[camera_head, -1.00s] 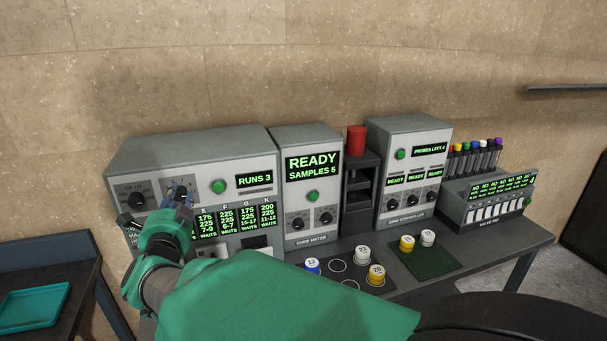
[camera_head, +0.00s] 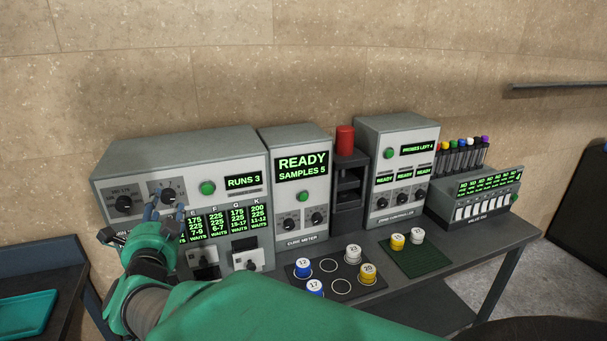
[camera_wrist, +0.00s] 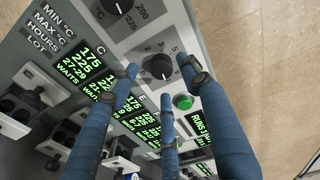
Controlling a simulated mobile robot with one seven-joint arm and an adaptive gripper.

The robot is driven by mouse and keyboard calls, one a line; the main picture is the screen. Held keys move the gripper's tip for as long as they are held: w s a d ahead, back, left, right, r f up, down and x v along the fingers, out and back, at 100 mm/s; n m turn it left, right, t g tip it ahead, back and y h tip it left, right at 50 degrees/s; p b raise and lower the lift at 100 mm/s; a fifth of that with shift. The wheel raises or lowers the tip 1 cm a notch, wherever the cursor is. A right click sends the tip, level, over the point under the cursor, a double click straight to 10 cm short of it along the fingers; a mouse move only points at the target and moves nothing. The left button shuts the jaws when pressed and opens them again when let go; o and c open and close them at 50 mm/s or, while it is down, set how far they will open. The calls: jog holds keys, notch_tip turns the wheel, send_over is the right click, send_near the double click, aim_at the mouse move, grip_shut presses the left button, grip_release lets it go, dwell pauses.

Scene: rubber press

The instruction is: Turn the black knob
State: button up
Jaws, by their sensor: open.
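Two black knobs sit on the upper panel of the left grey machine (camera_head: 140,169). The left knob (camera_head: 123,204) has a dial marked around 200 and 225 and shows at the top of the wrist view (camera_wrist: 118,5). The right knob (camera_head: 167,195) is partly hidden behind my fingers in the head view. In the wrist view this knob (camera_wrist: 158,66) is round with a pale pointer mark. My gripper (camera_head: 157,206) is open, with blue fingers pointing at the panel. In the wrist view its fingers (camera_wrist: 160,82) spread around the right knob; contact cannot be told.
A green button (camera_head: 208,187) and a RUNS 3 display (camera_head: 243,181) are right of the knobs. Lit data displays (camera_head: 226,222) lie below. A cure meter (camera_head: 297,150), a red-topped unit (camera_head: 345,140) and numbered pots (camera_head: 315,288) stand further right.

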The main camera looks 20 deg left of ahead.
jog(key=shift+v, duration=2.1)
jog(key=shift+w, duration=0.1)
jog(key=w+d+r+n+g, duration=0.1)
jog(key=w+d+r+n, duration=0.15)
jog(key=w+d, duration=0.45)
jog(key=w+d+r+n+g, duration=0.1)
jog(key=w+d+r, duration=0.2)
jog(key=w+d, duration=0.35)
jog(key=w+d+n+g+h, duration=0.1)
jog(key=w+d+n+h, duration=0.15)
jog(key=d, duration=2.05)
jog(key=s+d+f+g+h, duration=0.1)
jog(key=s+d+f+h, duration=0.15)
jog(key=d, duration=0.55)
jog(key=s+d+f+n+h, duration=0.1)
jog(key=s+d, duration=0.2)
jog(key=d, duration=0.4)
jog(key=s+d+f+g+h, duration=0.1)
jog(key=s+d+f+h, duration=0.1)
jog(key=d, duration=0.6)
jog(key=s+d+f+g+h, duration=0.1)
jog(key=s+d+f, duration=0.2)
jog(key=s+d, duration=0.4)
jog(key=s+d+f+g+h, duration=0.1)
jog(key=s+d+f+h, duration=0.1)
jog(key=s+d, duration=0.5)
jog(key=shift+d+f+g, duration=0.4)
jog(key=shift+d+f, duration=0.15)
jog(key=shift+d, duration=0.55)
